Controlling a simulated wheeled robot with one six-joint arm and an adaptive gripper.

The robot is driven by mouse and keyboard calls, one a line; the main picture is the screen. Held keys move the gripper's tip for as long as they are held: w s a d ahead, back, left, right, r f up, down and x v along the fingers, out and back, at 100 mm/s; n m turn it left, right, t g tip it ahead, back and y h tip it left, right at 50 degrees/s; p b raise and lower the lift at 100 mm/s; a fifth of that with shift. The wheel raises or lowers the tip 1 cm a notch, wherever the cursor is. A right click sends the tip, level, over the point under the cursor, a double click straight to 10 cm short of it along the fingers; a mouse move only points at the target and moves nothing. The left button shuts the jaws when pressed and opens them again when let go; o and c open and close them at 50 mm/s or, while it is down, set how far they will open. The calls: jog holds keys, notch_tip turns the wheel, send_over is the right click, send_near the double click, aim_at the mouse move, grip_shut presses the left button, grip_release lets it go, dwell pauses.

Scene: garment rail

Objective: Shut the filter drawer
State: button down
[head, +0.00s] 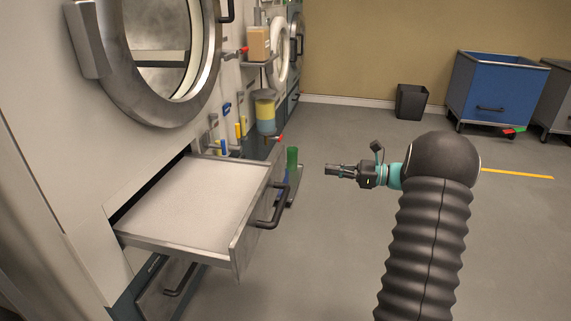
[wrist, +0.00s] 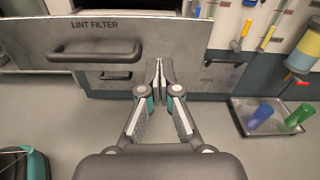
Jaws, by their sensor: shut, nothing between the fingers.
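The filter drawer (head: 205,200) is pulled out of the machine front in the head view, its flat pale top showing and a dark gap behind it. Its front with the dark bar handle (head: 268,208) faces right. In the wrist view the drawer front (wrist: 190,48), marked LINT FILTER, spans the upper left, with its handle (wrist: 94,51) left of my gripper. My gripper (head: 330,170) is shut and empty, to the right of the drawer front and apart from it in the head view. In the wrist view the closed fingertips (wrist: 158,66) overlap the right part of the drawer front.
A tray (wrist: 240,118) with a blue and a green bottle sits on the floor to the right in the wrist view. A blue cart (head: 497,88) and a black bin (head: 411,101) stand far back.

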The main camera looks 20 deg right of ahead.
aim_at(277, 162)
jog(key=shift+m+y, duration=0.3)
jog(key=shift+m, duration=0.1)
jog(key=x, duration=1.4)
jog(key=shift+s+a+r, duration=0.15)
jog(key=shift+a+r, duration=0.05)
jog(key=shift+r, duration=0.1)
